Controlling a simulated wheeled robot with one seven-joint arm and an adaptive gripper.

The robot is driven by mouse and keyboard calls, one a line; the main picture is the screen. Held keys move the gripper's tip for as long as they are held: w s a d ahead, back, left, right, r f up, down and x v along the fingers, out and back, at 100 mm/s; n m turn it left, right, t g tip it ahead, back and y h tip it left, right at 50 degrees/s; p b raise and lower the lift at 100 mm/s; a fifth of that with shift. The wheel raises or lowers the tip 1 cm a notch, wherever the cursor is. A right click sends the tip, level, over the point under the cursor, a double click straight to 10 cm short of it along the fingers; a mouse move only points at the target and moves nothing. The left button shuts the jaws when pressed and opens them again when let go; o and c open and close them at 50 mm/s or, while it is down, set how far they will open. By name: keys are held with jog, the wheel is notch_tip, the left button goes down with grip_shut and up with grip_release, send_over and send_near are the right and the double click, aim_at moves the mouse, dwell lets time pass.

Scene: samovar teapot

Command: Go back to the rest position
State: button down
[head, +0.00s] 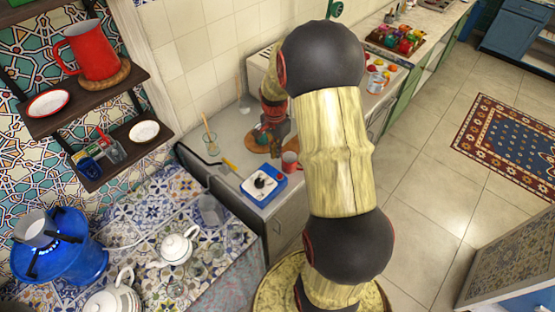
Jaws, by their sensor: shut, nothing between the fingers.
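My arm rises through the middle of the head view and bends away behind its upper dark joint. Its far end comes out left of that joint, above the grey counter (228,184). My gripper (277,131) looks small and dark there, low over the counter and near a small greenish pot (262,137) on a round wooden board (256,147). The fingers are shut with nothing seen between them. I cannot tell whether the gripper touches the pot. My own arm hides part of the counter behind.
White teapots (178,246) and a blue gas cylinder (60,243) stand at the lower left. Wall shelves (80,95) hold a red jug (92,50).

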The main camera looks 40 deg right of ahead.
jog(key=shift+r, duration=0.5)
dwell(0.3)
jog(key=s+a+r+n+t+b, duration=0.2)
jog(key=s+a+r+n+b, duration=0.2)
jog(key=a, duration=0.5)
jog(key=s+a+r+n+t+b, duration=0.2)
jog(key=s+a+r+n+b, duration=0.2)
jog(key=s+a+n, duration=0.3)
jog(key=s+a+r+n+t+b, duration=0.1)
jog(key=s+a+r+n+b, duration=0.3)
jog(key=a, duration=0.7)
jog(key=shift+s+r+n+t, duration=0.4)
jog(key=shift+s+r+n, duration=0.3)
jog(key=shift+n, duration=0.3)
